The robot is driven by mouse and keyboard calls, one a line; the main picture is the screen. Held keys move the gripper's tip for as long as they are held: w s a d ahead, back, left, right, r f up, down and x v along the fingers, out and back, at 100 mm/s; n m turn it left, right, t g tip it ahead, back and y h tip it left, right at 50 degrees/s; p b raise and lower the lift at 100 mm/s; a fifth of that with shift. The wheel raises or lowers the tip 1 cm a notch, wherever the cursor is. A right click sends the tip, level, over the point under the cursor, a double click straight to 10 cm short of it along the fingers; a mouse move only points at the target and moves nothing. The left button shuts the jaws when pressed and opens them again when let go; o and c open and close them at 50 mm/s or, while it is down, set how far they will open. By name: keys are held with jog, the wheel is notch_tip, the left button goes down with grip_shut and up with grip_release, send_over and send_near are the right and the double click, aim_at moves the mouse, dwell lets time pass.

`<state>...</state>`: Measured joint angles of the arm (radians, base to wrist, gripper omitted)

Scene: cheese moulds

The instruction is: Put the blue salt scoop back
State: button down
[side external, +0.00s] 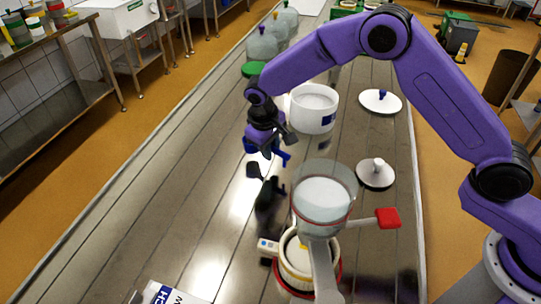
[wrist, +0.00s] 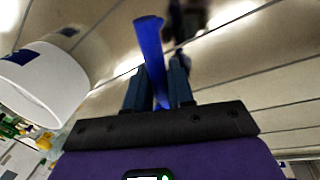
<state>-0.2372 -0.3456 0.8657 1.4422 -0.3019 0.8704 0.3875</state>
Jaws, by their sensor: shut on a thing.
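The blue salt scoop (wrist: 149,42) is held between the two fingers of my gripper (wrist: 157,82) in the wrist view; its handle sticks out past the fingertips. In the side view my gripper (side external: 267,146) hangs above the steel table, with the blue scoop (side external: 281,153) small and partly hidden at its fingers. A white tub (side external: 306,121) with a blue label stands just behind and right of my gripper, open at the top with white contents. It also shows at the left of the wrist view (wrist: 40,88). I cannot tell whether the scoop carries anything.
A clear bowl (side external: 322,216) with white contents stands nearer the camera, by a red-ended handle (side external: 388,218). A banded mould (side external: 299,256) sits below it. A blue-knobbed lid (side external: 380,106) and a white-knobbed lid (side external: 375,181) lie right. The table's left side is mostly clear.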

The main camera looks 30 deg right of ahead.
jog(key=shift+a+x, duration=0.15)
jog(key=shift+x, duration=0.55)
jog(key=shift+a+x, duration=0.1)
jog(key=shift+x, duration=0.6)
jog(key=shift+s+f, duration=0.2)
jog(key=shift+f, duration=0.05)
jog(key=c, duration=1)
grip_release()
jog(key=shift+r, duration=0.1)
jog(key=v, duration=1.2)
jog(key=shift+r, duration=0.1)
